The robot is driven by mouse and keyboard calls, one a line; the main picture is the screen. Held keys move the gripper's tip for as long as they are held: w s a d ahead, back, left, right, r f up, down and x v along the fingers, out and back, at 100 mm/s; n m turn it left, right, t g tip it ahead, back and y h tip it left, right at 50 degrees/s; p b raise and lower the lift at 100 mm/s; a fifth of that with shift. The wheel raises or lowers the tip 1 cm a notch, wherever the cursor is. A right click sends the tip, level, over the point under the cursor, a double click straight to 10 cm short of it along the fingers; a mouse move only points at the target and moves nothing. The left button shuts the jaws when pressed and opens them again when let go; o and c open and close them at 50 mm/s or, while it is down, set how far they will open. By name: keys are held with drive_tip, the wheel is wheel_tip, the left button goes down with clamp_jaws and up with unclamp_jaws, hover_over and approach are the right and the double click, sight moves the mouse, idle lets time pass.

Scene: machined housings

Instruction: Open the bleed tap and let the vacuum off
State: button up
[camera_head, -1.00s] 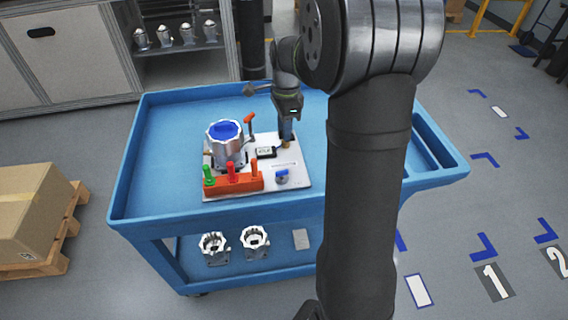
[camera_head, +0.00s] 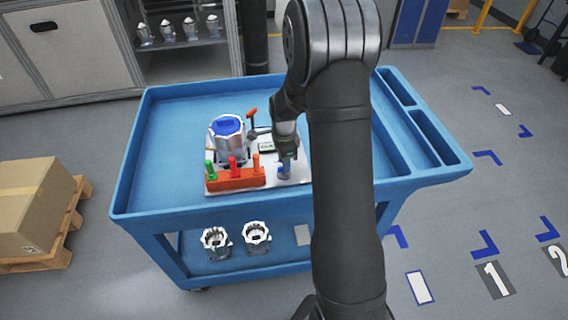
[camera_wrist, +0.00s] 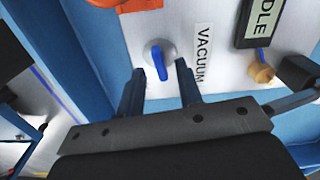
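The bleed tap, a blue lever on a round silver base, shows in the wrist view (camera_wrist: 158,62) beside a white label reading VACUUM (camera_wrist: 203,55). Its lever points toward my gripper, slightly slanted. In the head view a bit of the blue tap (camera_head: 281,170) shows at the front of the white plate. My gripper (camera_wrist: 159,68) is open, pointing at the plate, with one finger on each side of the lever and gaps visible on both sides. I cannot tell how deep the fingertips reach. The gripper (camera_head: 285,172) partly hides the tap in the head view.
A metal housing with a blue top (camera_head: 228,138) stands on the plate, with a red-handled lever (camera_head: 252,116) behind. An orange block (camera_head: 236,179) with green, red and orange handles sits left of the tap. A brass knob (camera_wrist: 261,72) is to the right in the wrist view.

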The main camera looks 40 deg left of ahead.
drive_tip(key=shift+f, duration=0.8)
clamp_jaws()
